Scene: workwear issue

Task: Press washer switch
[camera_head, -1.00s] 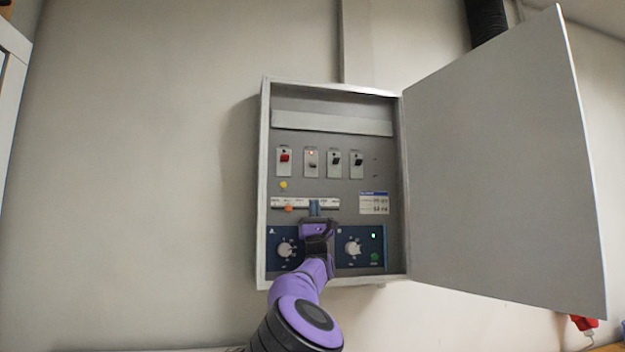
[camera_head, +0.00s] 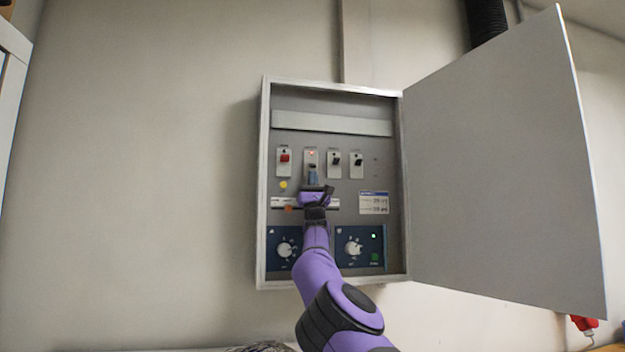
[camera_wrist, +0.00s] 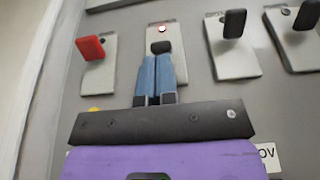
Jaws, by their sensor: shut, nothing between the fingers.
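A row of switches is in the open wall cabinet (camera_head: 264,200). The second switch from the left (camera_head: 311,158) has a lit reddish lamp above its lever; its label is too small to read, so I cannot tell whether it is the washer switch. My gripper (camera_head: 312,170) is shut and empty, its blue fingers pointing up over this switch's lower part. In the wrist view the fingertips (camera_wrist: 157,60) are just below the dark lever (camera_wrist: 161,47), touching or nearly touching it. The fingers hide part of the plate.
A red switch (camera_head: 284,157) is to the left; two black-lever switches (camera_head: 334,158) (camera_head: 357,159) are to the right. A yellow button (camera_head: 283,185) and two dials (camera_head: 285,249) (camera_head: 354,247) are below. The cabinet door (camera_head: 505,170) stands wide open on the right.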

